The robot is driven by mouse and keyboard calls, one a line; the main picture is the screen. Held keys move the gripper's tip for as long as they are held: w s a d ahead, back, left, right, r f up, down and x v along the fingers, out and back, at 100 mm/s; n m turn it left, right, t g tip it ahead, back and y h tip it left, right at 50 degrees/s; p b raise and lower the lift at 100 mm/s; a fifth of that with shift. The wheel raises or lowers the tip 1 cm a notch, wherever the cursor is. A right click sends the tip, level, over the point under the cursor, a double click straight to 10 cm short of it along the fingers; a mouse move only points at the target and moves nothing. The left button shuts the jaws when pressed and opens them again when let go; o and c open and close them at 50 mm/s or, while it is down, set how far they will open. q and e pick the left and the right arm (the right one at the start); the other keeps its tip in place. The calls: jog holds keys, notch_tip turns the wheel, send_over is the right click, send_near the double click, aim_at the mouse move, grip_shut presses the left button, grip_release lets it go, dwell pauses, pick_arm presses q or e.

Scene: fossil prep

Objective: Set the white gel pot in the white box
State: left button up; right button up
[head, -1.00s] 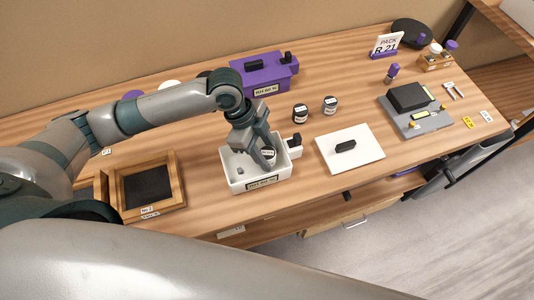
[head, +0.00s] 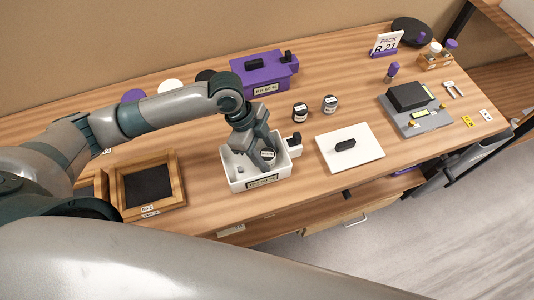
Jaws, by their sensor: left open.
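A small pale piece (head: 239,169) lies on the box floor to the left. My right gripper is not in view.
A purple box (head: 265,75) is at the back. A white board (head: 364,157) lies to the right, a wooden frame (head: 178,180) to the left.

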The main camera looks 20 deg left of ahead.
pick_arm(q)
jog(key=shift+a+r, duration=0.25)
jog(key=shift+r, duration=0.25)
jog(key=b+v, duration=0.2)
jog(key=v, duration=0.9)
jog(key=shift+d, duration=0.1)
